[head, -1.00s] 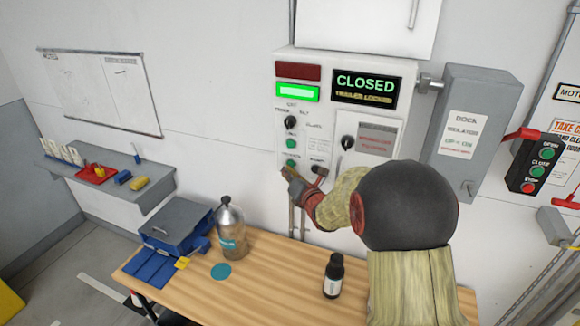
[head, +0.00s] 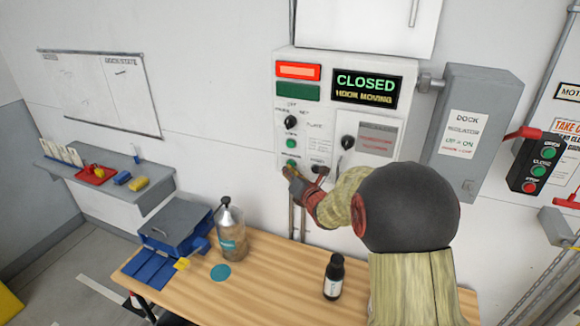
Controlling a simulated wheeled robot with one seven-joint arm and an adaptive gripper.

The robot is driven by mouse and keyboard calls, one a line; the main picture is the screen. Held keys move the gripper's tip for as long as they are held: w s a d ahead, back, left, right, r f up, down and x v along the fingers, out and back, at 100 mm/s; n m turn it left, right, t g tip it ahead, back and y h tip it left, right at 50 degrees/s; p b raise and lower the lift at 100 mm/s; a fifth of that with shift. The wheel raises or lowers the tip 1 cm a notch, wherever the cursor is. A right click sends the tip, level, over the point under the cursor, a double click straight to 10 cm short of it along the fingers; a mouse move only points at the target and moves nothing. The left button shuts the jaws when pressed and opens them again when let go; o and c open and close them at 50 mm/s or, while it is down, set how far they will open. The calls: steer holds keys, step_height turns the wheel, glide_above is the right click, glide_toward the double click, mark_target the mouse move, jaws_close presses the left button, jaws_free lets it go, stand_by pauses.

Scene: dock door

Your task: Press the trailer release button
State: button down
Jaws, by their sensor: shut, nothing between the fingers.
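The control panel (head: 318,125) is a pale box on the wall. Its display (head: 367,89) reads CLOSED and HOOK MOVING. The red lamp (head: 298,71) is lit and the green lamp (head: 298,92) below it is dark. Two green buttons sit on the left side, an upper one (head: 291,143) and a lower one (head: 291,162); their labels are too small to read surely. My gripper (head: 288,172) is shut and empty, its tip at or just below the lower green button. I cannot tell whether it touches the button.
A grey isolator box (head: 470,130) and a door control box (head: 538,162) are at right.

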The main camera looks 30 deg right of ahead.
steer(key=shift+s+a+b, duration=0.5)
steer(key=shift+a+b, duration=0.15)
steer(key=shift+b, duration=0.2)
steer(key=s+a+b, duration=0.1)
steer(key=a+b, duration=0.1)
steer(key=s+a+b, duration=0.1)
steer(key=s+a, duration=0.1)
steer(key=shift+b, duration=0.4)
stand_by(0.3)
